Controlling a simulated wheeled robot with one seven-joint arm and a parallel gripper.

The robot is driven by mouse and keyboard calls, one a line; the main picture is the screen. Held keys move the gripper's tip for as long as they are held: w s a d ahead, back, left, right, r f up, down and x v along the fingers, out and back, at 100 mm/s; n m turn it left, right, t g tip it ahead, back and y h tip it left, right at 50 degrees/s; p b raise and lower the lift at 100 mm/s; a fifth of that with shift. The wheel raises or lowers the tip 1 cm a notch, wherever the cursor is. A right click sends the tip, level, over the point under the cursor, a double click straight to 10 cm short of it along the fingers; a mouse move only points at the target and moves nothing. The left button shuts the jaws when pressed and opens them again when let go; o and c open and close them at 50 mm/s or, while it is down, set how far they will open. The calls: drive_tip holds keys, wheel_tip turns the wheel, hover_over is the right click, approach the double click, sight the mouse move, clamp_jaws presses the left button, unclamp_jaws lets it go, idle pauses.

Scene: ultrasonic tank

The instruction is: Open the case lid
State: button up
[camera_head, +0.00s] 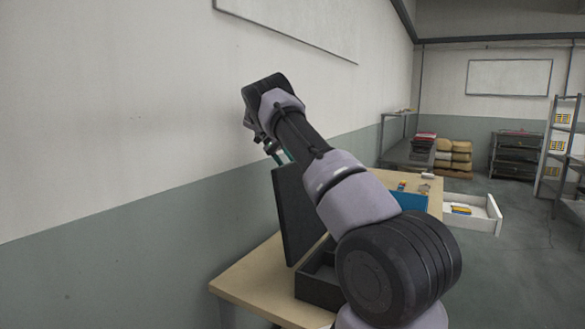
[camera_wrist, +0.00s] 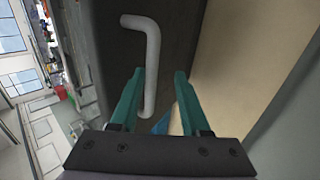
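The dark case stands on the wooden table. Its lid (camera_head: 293,215) is raised and stands steeply, close to upright, above the case base (camera_head: 318,283), which is partly hidden by my arm. My gripper (camera_head: 280,156) is at the top of the lid. In the wrist view, my gripper's teal fingers (camera_wrist: 160,73) are apart. The pale bent bar handle (camera_wrist: 152,60) of the lid runs between them, nearer the left finger. I cannot tell whether that finger touches it. The dark lid face (camera_wrist: 105,30) lies behind the handle.
The wooden table (camera_head: 250,283) is beside the left wall. A blue object (camera_head: 411,200) and small items lie on its far part. An open white drawer (camera_head: 485,215) juts out at the right. Shelves and stacked sacks (camera_head: 453,155) stand farther back. The floor at right is clear.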

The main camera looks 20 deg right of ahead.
drive_tip(key=shift+d+r, duration=0.1)
drive_tip(key=shift+r, duration=0.05)
wheel_tip(320, 180, up, 10)
idle(0.6)
